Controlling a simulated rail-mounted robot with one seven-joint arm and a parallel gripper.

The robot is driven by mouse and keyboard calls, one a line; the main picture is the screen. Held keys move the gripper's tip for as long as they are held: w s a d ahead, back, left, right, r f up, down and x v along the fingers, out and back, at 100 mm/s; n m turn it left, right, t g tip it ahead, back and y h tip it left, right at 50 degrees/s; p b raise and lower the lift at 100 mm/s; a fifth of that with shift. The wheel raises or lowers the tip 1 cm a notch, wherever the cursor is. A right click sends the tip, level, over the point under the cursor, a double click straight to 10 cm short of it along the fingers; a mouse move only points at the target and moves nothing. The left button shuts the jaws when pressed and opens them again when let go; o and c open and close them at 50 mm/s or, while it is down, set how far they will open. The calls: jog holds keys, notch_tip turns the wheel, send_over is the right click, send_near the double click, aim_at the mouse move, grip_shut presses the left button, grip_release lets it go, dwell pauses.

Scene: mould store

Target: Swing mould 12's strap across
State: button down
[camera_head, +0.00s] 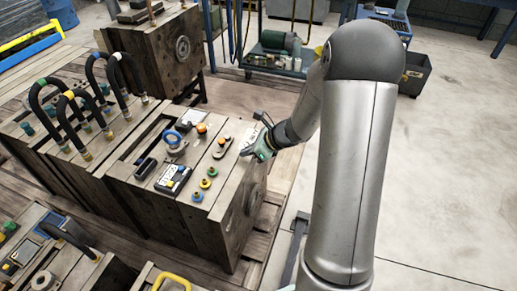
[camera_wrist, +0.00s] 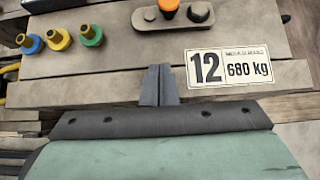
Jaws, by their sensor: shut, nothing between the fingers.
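Mould 12 (camera_head: 165,215) is the worn brown block at the middle of the head view; its top face (camera_wrist: 110,68) fills much of the wrist view. Its number plate (camera_wrist: 234,67) reads 12 and 680 kg. The strap (camera_wrist: 175,25) is a short grey metal link with rounded ends, an orange knob (camera_wrist: 169,5) and bolt heads, lying flat on the top. It also shows in the head view (camera_head: 219,153). My gripper (camera_wrist: 158,85) is shut and empty at the mould's near edge, left of the plate and apart from the strap. In the head view my gripper (camera_head: 248,152) is partly hidden.
Blue, yellow and green-ringed brass fittings (camera_wrist: 58,38) stand left of the strap. A blue ring (camera_head: 172,138) and a small control box (camera_head: 173,179) sit on the mould. Black hoses (camera_head: 75,115) arch over the neighbouring mould at left.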

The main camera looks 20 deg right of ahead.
aim_at(226, 152)
jog(key=w+a, duration=0.1)
jog(key=a, duration=0.1)
jog(key=w+a, duration=0.1)
jog(key=w, duration=0.1)
jog(key=shift+a+f, duration=0.35)
jog(key=shift+f+m+b, duration=0.1)
jog(key=shift+m+b, duration=0.2)
jog(key=shift+b, duration=0.3)
